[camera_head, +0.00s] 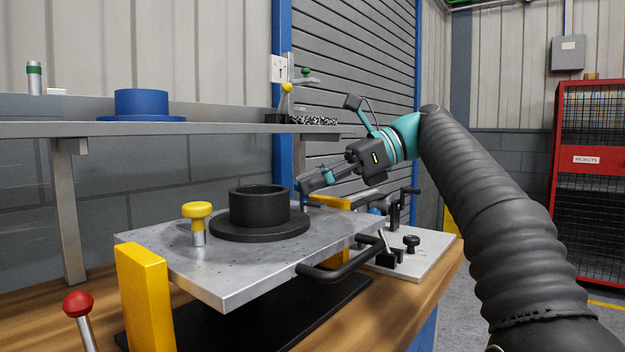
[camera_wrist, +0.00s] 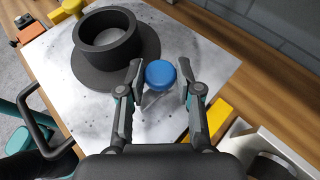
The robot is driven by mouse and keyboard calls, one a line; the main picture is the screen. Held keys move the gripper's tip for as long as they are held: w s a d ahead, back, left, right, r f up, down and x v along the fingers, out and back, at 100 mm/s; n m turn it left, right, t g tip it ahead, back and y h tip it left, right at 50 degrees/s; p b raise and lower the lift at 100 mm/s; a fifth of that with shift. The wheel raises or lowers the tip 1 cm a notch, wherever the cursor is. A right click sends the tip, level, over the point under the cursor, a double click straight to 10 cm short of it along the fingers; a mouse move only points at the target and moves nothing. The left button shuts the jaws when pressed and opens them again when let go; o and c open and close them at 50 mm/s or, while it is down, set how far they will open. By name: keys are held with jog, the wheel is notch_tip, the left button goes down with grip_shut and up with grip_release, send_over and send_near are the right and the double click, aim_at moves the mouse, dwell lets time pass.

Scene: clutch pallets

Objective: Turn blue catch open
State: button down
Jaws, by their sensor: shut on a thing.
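The blue catch (camera_wrist: 160,74) is a round-topped knob on the metal plate (camera_head: 180,262), beside the black flanged ring (camera_head: 259,212). My gripper (camera_wrist: 159,82) has one finger on each side of the knob and is shut on it. In the head view my gripper (camera_head: 304,184) reaches to the plate's far right corner, and its fingers mostly hide the blue catch. The black ring also shows in the wrist view (camera_wrist: 108,40). A yellow catch (camera_head: 197,212) stands upright on the plate's near left side.
A black handle (camera_head: 343,262) sticks out from the plate's front edge. Yellow blocks (camera_head: 146,298) support the plate. A red-knobbed lever (camera_head: 78,304) stands at the front left. A shelf (camera_head: 60,129) with a blue flanged ring (camera_head: 141,103) runs behind. A clamp fixture (camera_head: 410,245) sits at right.

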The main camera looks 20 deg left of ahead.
dwell(0.4)
jog(key=c, duration=0.8)
grip_release()
jog(key=shift+s+m, duration=0.1)
jog(key=shift+m, duration=0.2)
